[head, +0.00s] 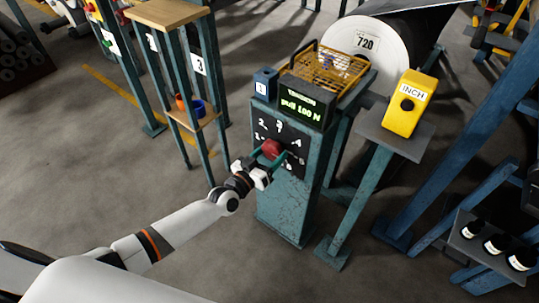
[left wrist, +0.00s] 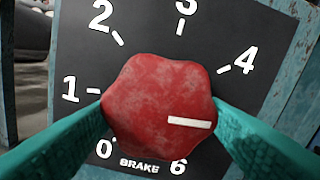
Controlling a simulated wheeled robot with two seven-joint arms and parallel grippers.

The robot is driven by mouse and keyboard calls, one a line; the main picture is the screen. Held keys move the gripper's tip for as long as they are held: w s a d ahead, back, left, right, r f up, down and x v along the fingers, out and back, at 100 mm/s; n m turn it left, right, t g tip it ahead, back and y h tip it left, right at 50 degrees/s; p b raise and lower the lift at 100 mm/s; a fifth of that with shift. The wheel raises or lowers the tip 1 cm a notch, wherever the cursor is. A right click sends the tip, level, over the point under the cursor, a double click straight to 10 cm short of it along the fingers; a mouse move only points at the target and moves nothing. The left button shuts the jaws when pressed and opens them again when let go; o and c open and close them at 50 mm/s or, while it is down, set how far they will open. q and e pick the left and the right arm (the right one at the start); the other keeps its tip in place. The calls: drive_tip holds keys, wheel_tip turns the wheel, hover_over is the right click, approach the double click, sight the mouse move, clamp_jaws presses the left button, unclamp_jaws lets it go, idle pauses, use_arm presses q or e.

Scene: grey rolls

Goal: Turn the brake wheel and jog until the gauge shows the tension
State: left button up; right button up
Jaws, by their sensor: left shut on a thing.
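The red brake wheel (head: 271,148) sits on the black dial plate of a worn blue-green pedestal. My left gripper (head: 273,157) is shut on it, with a teal finger on each side. In the left wrist view the wheel (left wrist: 150,95) has its white mark pointing right and slightly down, between 4 and 6; a finger covers the dial there. The gauge display (head: 301,106) above shows green text like "pull 180 N"; its middle digit is hard to read. The yellow INCH box (head: 409,103) with a black round button stands on a post at the right, untouched. My right gripper is not in view.
A large pale roll (head: 366,48) labelled 720 is behind the pedestal. A yellow wire basket (head: 329,68) sits on the pedestal's top. A shelf rack (head: 190,118) is at the left; a small shelf of jars (head: 494,243) is at the lower right.

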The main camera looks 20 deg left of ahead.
use_arm(q)
drive_tip(key=shift+n, duration=0.9)
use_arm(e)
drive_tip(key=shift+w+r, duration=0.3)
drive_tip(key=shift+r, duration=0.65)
use_arm(q)
drive_tip(key=o, duration=1)
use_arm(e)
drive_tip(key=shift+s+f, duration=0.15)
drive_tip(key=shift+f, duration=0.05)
use_arm(q)
drive_tip(key=shift+s+a, duration=0.2)
drive_tip(key=shift+s, duration=0.35)
drive_tip(key=p+v, duration=0.1)
drive_tip(key=v, duration=1)
drive_tip(key=shift+r+p, duration=0.1)
drive_tip(key=shift+p, duration=0.25)
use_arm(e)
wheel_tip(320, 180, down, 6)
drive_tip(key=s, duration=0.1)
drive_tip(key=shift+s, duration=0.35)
use_arm(q)
drive_tip(key=shift+d, duration=0.1)
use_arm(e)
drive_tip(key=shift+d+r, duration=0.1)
